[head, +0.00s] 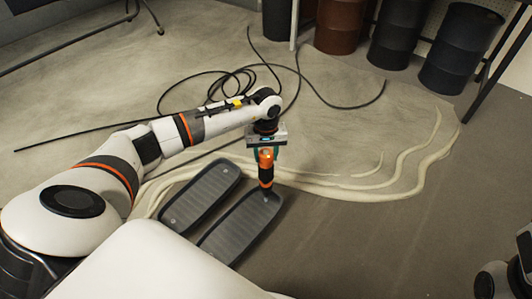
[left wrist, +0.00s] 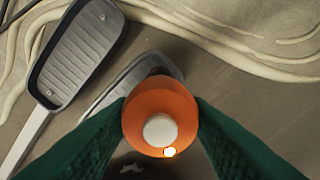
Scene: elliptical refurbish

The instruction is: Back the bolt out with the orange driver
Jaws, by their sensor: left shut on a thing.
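The orange driver (head: 265,167) stands about upright, its dark lower end at the far end of the right-hand grey pedal (head: 238,228). My left gripper (head: 266,155) is shut on its orange handle from above. In the left wrist view the orange driver (left wrist: 160,104), with a pale round cap, sits between the green fingers (left wrist: 160,120) and covers part of the pedal (left wrist: 125,82) below. I see no bolt under the driver; its tip is hidden, so I cannot tell whether it touches one.
A second grey pedal (head: 200,193) lies to the left, with small light dots near its ends. A black cable (head: 225,85) coils on the floor behind. Dark barrels (head: 398,32) and a brown one (head: 339,25) stand at the back.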

